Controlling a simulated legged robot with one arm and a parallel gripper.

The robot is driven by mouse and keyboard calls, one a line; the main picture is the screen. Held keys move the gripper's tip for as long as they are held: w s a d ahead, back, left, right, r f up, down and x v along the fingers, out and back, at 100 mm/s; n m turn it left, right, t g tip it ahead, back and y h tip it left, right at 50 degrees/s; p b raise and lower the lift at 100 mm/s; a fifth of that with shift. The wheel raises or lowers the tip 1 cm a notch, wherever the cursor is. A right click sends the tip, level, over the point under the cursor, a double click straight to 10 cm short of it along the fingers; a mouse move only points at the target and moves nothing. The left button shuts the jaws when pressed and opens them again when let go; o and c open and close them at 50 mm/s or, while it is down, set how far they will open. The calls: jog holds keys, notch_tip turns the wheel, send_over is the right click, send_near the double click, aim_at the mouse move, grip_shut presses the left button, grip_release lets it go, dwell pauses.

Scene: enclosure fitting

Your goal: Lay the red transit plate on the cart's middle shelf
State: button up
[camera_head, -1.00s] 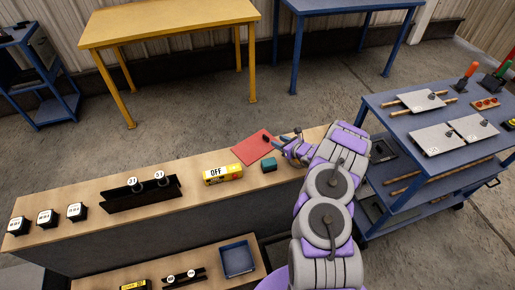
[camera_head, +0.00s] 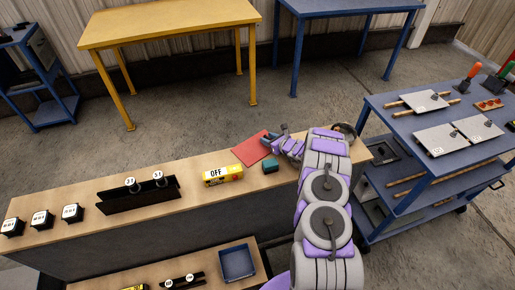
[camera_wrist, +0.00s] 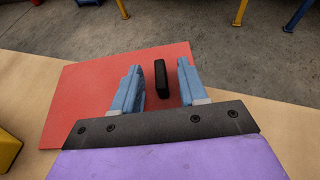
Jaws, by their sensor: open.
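The red transit plate (camera_head: 250,150) lies flat on the wooden bench top, at its back edge. In the wrist view the red plate (camera_wrist: 85,90) fills the middle, with a black upright handle (camera_wrist: 161,78) on it. My gripper (camera_head: 268,138) is over the plate from the right. In the wrist view my gripper's blue fingers (camera_wrist: 157,85) are open, one on each side of the handle, with a gap on both sides. The cart (camera_head: 395,120) stands at the right; its middle shelf (camera_head: 385,180) is partly hidden by the top shelf and holds a dark device and rods.
A yellow OFF box (camera_head: 222,175) and a small teal block (camera_head: 270,166) sit near the plate. The cart's top carries several grey plates (camera_head: 435,138). A blue tray (camera_head: 238,263) sits on the lower bench.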

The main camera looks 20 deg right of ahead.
jog(key=shift+c, duration=0.4)
jog(key=shift+d, duration=0.1)
grip_shut()
jog(key=shift+r, duration=0.1)
